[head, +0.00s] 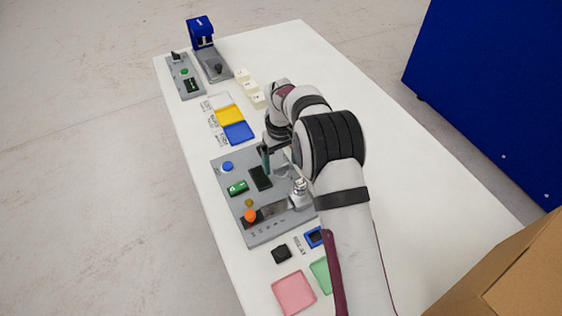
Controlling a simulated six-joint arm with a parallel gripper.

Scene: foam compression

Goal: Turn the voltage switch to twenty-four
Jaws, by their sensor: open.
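No part is legibly labelled as the voltage switch in the head view, so I cannot tell which control it is. The near grey panel (228,207) carries a blue knob (228,166), a green part (237,188), a black block (260,178) and an orange knob (249,215). A smaller grey panel (180,75) at the far left has a dark switch-like part (176,56) and a green button (184,71). My gripper (267,160) is open over the upper right part of the near panel, close to the black block. My arm hides the panel's right side.
A blue press-like device (201,33) stands at the far end. Several pale blocks (245,84), a yellow tray (230,115) and a blue tray (239,133) lie mid-table. A pink tray (293,293) is at the front. A cardboard box (520,275) is at lower right.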

